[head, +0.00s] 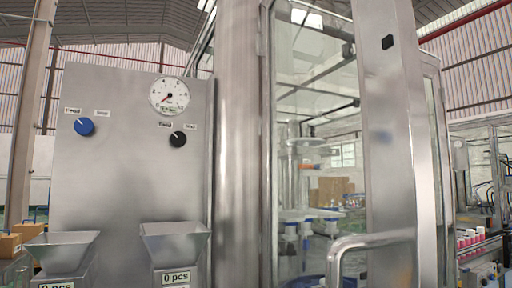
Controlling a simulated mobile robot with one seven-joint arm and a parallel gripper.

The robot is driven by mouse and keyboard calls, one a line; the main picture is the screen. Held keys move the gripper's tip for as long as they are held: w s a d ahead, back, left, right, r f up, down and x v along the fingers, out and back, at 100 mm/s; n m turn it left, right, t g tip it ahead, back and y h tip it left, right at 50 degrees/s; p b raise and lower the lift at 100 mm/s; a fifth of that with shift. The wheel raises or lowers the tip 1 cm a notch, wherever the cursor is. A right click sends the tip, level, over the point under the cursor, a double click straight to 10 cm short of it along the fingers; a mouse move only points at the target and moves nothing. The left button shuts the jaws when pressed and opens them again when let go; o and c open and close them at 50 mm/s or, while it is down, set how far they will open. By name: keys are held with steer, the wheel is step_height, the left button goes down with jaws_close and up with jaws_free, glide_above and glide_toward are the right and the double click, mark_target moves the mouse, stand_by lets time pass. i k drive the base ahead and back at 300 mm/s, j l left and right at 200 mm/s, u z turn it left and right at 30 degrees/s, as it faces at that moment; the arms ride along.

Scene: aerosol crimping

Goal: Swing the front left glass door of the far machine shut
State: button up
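A tall glass door (312,110) in a steel frame fills the middle right of the head view, close to me. A wide steel upright (395,140) runs along its right side, with a small black square near the top. A bent tubular steel handle (372,241) sticks out low on that upright. A thick round steel post (238,150) stands left of the glass. I cannot tell from this view how far the door stands open, or whether this is the far machine. My gripper is not in view.
A steel panel (125,190) with a gauge (169,96), a blue knob (84,126) and a black knob (178,139) stands at left. Two steel hoppers (62,246) (175,242) jut out below it. A conveyor with red and white cans (468,240) is at far right.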

mark_target(399, 241)
steer(key=z, duration=0.3)
steer(key=k+j+u, duration=0.1)
steer(key=k+j, duration=0.3)
steer(key=j, duration=0.25)
steer(key=k+j+u, duration=0.15)
steer(key=j, duration=0.45)
steer(key=i, duration=0.05)
